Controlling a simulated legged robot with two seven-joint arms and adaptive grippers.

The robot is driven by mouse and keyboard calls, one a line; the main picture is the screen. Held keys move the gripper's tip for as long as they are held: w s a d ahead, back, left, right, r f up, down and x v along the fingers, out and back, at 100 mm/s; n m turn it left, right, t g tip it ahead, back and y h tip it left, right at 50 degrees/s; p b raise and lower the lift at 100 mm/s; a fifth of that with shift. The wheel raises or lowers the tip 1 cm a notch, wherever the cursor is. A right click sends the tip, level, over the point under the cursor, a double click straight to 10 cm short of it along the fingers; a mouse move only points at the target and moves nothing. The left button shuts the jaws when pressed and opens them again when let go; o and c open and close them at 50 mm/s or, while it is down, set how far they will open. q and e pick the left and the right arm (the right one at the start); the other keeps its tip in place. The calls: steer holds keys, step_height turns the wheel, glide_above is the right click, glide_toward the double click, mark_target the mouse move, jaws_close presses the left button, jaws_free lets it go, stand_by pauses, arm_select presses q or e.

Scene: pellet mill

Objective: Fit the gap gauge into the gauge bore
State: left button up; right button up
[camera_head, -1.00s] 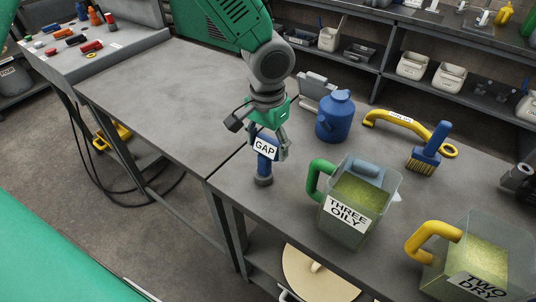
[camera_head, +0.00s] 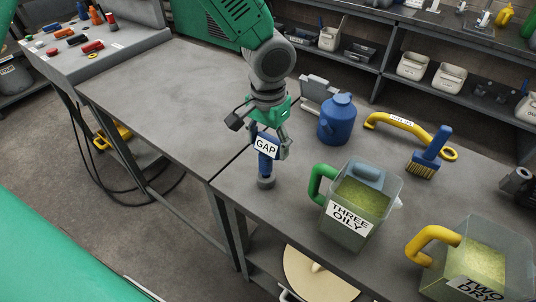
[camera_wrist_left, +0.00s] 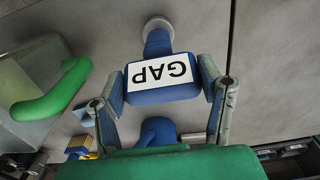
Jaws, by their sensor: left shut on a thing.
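The gap gauge (camera_head: 267,147) is a blue piece with a white GAP label and a grey round lower end. My left gripper (camera_head: 268,140) is shut on its labelled block and holds it upright near the table edge, by the seam between the tables. In the left wrist view the gauge (camera_wrist_left: 161,78) sits between the two fingers (camera_wrist_left: 163,85), with its grey end pointing away. I cannot tell whether that end touches the tabletop. No gauge bore can be made out in these frames. My right gripper is not in view.
A THREE OILY jug (camera_head: 352,222) with a green handle stands right of the gauge. Behind are a blue can (camera_head: 336,120), a yellow handle (camera_head: 397,125) and a blue brush (camera_head: 431,152). A TWO DRY jug (camera_head: 475,258) stands front right.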

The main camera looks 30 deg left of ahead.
arm_select(q)
steer(key=shift+r+p, duration=1.85)
steer(key=shift+r, duration=0.25)
steer(key=shift+f, duration=0.15)
